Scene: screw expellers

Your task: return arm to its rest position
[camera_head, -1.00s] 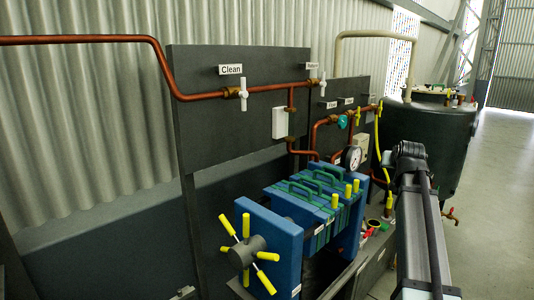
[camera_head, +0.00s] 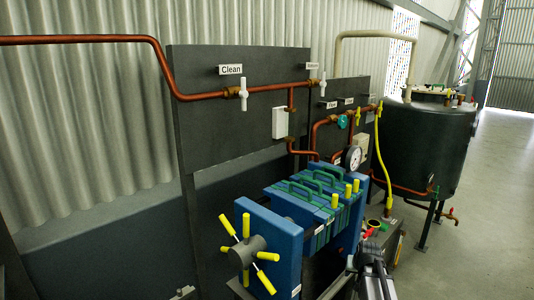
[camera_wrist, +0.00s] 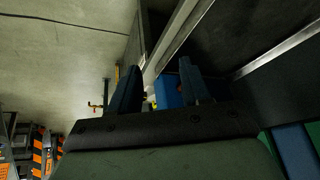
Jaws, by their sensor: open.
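My gripper (camera_wrist: 157,84) shows in the wrist view with its two dark fingers spread apart. It is open, and nothing is seen held between them. Beyond the fingers I see a small blue part (camera_wrist: 167,92) and a pale metal rail. In the head view only a dark part of my arm (camera_head: 373,274) shows at the bottom edge, right of the blue press; my fingers cannot be made out there.
The blue and green filter press (camera_head: 283,232) with yellow handles stands at bottom centre. Behind it are dark panels (camera_head: 240,130) with copper pipes and valves. A dark tank (camera_head: 420,150) stands at right. Open grey floor (camera_head: 490,220) lies at far right.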

